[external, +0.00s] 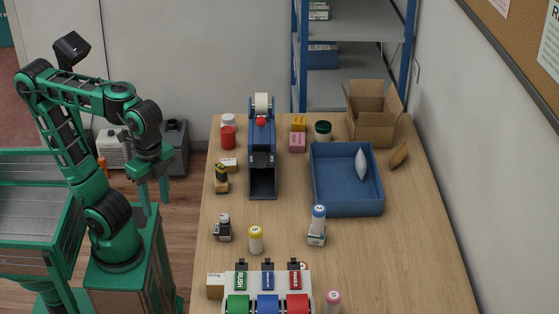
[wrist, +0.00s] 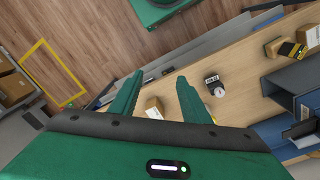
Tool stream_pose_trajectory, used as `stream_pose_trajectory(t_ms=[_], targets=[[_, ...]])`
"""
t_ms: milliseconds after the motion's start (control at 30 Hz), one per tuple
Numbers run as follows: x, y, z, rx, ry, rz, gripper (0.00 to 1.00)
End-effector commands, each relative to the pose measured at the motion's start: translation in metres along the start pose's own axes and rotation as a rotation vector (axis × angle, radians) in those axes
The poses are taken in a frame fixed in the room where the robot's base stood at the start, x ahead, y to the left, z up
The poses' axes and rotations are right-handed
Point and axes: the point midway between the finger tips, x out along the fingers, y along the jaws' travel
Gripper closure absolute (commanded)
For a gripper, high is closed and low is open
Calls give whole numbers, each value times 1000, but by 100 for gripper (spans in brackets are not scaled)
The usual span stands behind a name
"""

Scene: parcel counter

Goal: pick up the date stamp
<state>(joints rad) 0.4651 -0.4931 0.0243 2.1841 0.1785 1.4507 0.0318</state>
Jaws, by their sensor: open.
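What looks like the date stamp is a small dark block with a pale printed label and a grey knob (external: 223,228). It stands near the left edge of the wooden counter (external: 285,225). In the wrist view it (wrist: 214,86) lies right of the fingers, not between them. My gripper (external: 154,192) hangs left of the counter, fingers down, clear of the stamp. In the wrist view my gripper (wrist: 160,80) is open and empty.
A yellow-capped bottle (external: 256,240) stands right of the stamp. A yellow-and-black item (external: 221,178) and a blue dispenser (external: 262,180) are behind it. A small carton (external: 215,285) and a rack of coloured stamps (external: 267,282) are in front. A blue tray (external: 347,207) sits further right.

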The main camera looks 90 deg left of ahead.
Motion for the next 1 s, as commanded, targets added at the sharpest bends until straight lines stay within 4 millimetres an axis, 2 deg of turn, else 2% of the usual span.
stream_pose_trajectory(t_ms=[267,500,700,867,1000], targets=[[30,-35,-42,135,-21,6,57],[75,-87,-80,327,-104,-93,57],[99,-135,-91,509,-252,-246,57],[96,-169,-90,661,-429,-391,57],[75,-189,-86,777,-608,-510,57]])
